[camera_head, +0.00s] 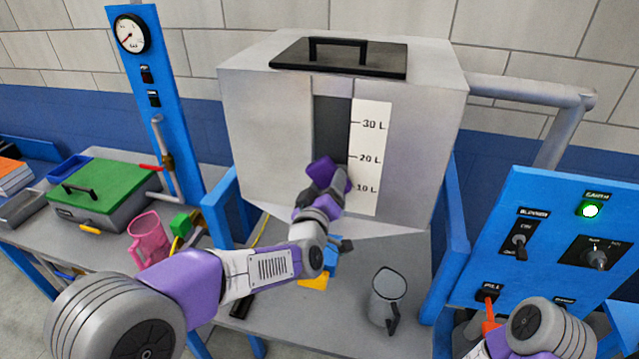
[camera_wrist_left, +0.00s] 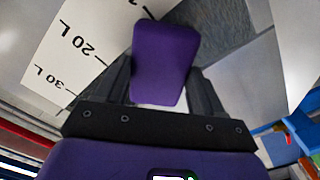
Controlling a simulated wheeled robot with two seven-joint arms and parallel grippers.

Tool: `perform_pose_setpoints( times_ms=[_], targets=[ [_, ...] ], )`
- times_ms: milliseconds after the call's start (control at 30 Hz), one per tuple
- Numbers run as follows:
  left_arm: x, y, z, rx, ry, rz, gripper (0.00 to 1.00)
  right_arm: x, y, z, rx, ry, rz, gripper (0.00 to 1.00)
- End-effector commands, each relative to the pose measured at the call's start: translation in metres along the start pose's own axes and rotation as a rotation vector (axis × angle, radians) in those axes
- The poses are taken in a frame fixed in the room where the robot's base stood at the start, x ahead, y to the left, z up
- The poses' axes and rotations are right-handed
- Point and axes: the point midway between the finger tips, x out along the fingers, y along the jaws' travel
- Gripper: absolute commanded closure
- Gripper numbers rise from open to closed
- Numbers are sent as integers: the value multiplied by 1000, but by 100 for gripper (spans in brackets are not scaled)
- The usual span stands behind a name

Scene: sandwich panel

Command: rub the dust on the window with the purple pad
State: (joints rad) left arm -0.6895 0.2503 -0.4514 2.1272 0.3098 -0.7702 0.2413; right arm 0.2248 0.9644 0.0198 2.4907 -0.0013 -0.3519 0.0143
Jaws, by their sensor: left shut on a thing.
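The purple pad (camera_head: 323,171) is held by my left gripper (camera_head: 328,184) in front of the tank's window. It also shows in the left wrist view (camera_wrist_left: 165,62), between the two dark fingers (camera_wrist_left: 165,85). The dark, tall window (camera_head: 331,125) lies beside the white litre scale. In the left wrist view the window (camera_wrist_left: 215,35) looks grey and speckled past the pad. The pad and the gripper cover the window's lower part. I cannot tell whether the pad touches the glass. My right arm shows at the bottom right, but its gripper is not clearly seen.
The grey tank (camera_head: 270,130) has a black handled lid (camera_head: 340,58) and a white scale (camera_head: 370,160). A grey jug (camera_head: 387,295) stands below at the right. A blue switch panel (camera_head: 550,240) is at the right. A pink mug (camera_head: 148,238) and green toolbox (camera_head: 105,185) are at the left.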

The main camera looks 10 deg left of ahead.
Motion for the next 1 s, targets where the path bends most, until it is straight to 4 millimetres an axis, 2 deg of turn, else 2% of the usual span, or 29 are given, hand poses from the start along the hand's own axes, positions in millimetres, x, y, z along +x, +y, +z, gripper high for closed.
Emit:
perform_pose_setpoints(
  times_ms=[200,600,1000],
  targets=[
    [3,-3,-2,-2,4,0,56,7,2,0,0,0,0,27],
    [6,-30,-25,-2,7,-2,56,25,10,-1,0,0,0,27],
    [6,-33,-30,-2,9,-4,56,26,10,-1,0,0,0,27]
  ],
)
